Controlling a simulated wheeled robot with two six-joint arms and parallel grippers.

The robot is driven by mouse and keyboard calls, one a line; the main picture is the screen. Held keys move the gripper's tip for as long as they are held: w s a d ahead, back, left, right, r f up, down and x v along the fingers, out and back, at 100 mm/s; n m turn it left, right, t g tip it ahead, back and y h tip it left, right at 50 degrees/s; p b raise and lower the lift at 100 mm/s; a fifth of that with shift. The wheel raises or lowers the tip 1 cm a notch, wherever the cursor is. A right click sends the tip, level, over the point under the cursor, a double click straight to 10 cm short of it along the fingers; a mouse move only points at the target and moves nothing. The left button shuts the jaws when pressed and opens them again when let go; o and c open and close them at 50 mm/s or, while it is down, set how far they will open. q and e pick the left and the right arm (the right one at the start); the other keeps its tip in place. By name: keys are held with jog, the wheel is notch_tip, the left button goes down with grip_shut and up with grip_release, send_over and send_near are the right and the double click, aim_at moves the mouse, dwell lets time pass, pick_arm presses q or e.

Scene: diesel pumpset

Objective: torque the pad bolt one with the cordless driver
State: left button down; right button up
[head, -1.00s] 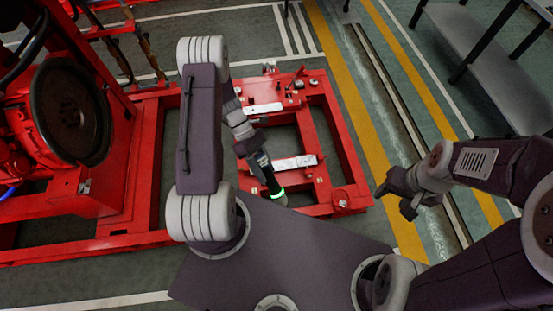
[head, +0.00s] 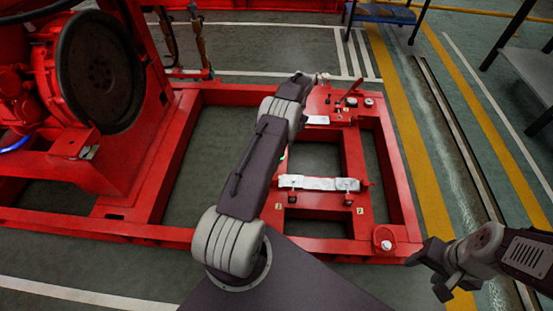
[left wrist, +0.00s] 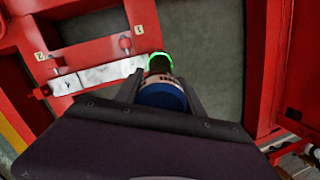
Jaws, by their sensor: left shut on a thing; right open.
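The cordless driver (left wrist: 162,90), with a blue body, dark nose and glowing green ring, is in my left gripper (left wrist: 161,98). That gripper is shut around it. In the head view my left arm hides nearly all of both; only a faint green glow shows beside the arm. A white pad strip (head: 320,183) lies on the red frame, and it also shows in the left wrist view (left wrist: 95,76). The driver's nose is by the pad end near label 1 (left wrist: 138,29); contact cannot be told. Label 2 (left wrist: 40,56) marks the other end. My right gripper (head: 426,275) is open and empty.
The red base frame (head: 400,190) has open bays around the pad. A red lever (head: 352,90) and small fittings stand at its far end. The large engine flywheel (head: 100,72) is at left. A grey bench (head: 535,75) stands at right.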

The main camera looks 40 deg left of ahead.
pick_arm(q)
jog(key=w+d+f+m+t+h+b, duration=0.1)
jog(key=w+d+f+t+b, duration=0.1)
jog(key=w+d+f+b, duration=0.1)
notch_tip(320, 180, down, 3)
jog(key=d+b, duration=0.1)
jog(key=b, duration=0.1)
jog(key=shift+r+b, duration=0.15)
jog(key=shift+b, duration=0.25)
pick_arm(e)
notch_tip(320, 180, down, 8)
jog(key=shift+r, duration=0.2)
pick_arm(q)
jog(key=shift+d, duration=0.1)
pick_arm(e)
jog(key=shift+r, duration=0.1)
pick_arm(q)
notch_tip(320, 180, down, 4)
jog(key=shift+w+f, duration=0.1)
jog(key=shift+w, duration=0.05)
pick_arm(e)
jog(key=shift+f, duration=0.35)
jog(key=shift+r, duration=0.4)
